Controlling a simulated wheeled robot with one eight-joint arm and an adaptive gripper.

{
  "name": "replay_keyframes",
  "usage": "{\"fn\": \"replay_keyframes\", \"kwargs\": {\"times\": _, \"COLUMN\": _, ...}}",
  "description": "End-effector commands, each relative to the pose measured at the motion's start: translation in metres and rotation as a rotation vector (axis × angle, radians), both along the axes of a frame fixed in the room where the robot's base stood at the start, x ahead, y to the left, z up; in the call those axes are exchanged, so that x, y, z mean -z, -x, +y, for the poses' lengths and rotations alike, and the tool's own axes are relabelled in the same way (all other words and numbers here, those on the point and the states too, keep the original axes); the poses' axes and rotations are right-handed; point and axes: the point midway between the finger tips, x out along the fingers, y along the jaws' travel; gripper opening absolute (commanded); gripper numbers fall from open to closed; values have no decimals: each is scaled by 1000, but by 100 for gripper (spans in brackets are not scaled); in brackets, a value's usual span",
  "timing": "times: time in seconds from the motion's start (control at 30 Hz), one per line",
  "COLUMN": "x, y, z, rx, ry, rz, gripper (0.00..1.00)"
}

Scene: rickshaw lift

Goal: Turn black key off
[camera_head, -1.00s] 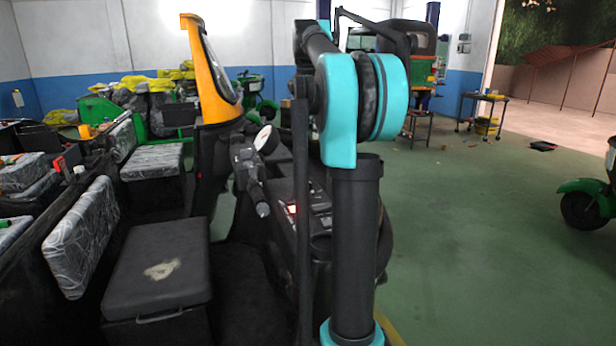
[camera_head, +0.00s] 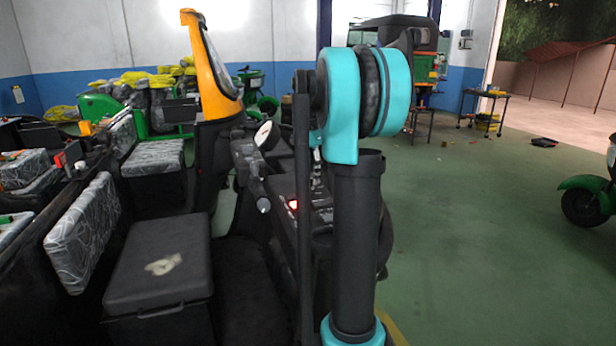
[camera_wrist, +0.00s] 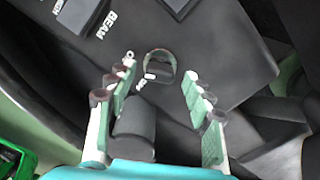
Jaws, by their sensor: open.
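In the wrist view, the black key (camera_wrist: 159,71) sits inside a round, pale-rimmed switch on a dark panel (camera_wrist: 222,55). Small white labels stand beside the switch at its lower left; their words are hard to read. My gripper (camera_wrist: 160,74) is open, with one finger on each side of the switch and visible gaps to both. It holds nothing. In the head view, the dashboard (camera_head: 318,203) with a lit red light (camera_head: 293,205) is partly behind my arm. The key cannot be made out there.
Switches with a "BEAM" label (camera_wrist: 109,22) are at the panel's upper left in the wrist view.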

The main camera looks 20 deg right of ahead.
Motion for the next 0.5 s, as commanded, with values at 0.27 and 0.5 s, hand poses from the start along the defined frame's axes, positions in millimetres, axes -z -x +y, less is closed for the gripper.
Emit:
{"fn": "replay_keyframes", "kwargs": {"times": 0.27, "x": 8, "y": 0, "z": 0, "rx": 0, "ry": 0, "rz": 0, "gripper": 52}}
{"fn": "replay_keyframes", "kwargs": {"times": 0.5, "x": 8, "y": 0, "z": 0, "rx": 0, "ry": 0, "rz": 0, "gripper": 38}}
